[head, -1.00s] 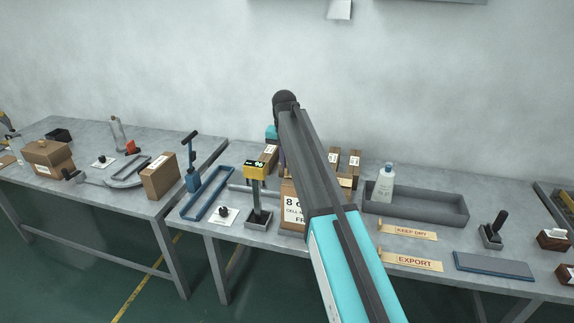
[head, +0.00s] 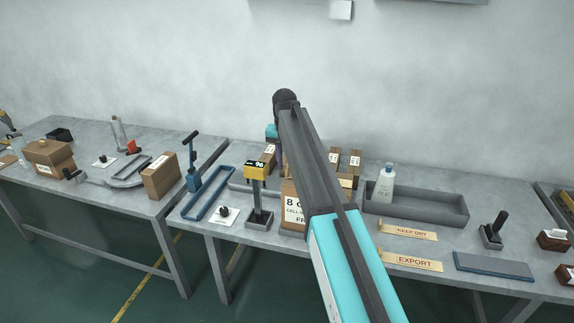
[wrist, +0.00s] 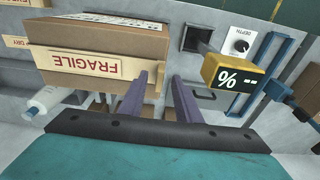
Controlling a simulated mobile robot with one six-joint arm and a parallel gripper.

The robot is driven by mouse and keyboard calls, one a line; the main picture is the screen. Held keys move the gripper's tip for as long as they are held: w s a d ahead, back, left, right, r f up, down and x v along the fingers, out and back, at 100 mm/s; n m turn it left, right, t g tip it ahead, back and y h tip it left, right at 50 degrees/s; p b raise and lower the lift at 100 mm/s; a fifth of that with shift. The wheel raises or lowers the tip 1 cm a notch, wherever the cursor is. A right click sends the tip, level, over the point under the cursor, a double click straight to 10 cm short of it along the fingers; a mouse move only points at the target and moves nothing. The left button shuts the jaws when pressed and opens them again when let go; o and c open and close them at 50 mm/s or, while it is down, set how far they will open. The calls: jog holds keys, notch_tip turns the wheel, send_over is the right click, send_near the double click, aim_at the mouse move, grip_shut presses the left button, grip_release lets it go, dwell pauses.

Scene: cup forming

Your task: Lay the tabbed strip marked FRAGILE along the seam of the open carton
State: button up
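The seam is not clearly seen.
A yellow percent meter (wrist: 228,77) on a post stands close right of the fingers in the wrist view. A white bottle (head: 385,184) stands at the grey tray (head: 450,213). KEEP DRY (head: 408,232) and EXPORT (head: 412,261) strips lie near the table's front edge.

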notch_tip(320, 180, up, 13)
jog(key=s+p, duration=0.1)
jog(key=p, duration=0.4)
jog(key=shift+s+a+f, duration=0.15)
jog(key=shift+s+a, duration=0.1)
dwell(0.5)
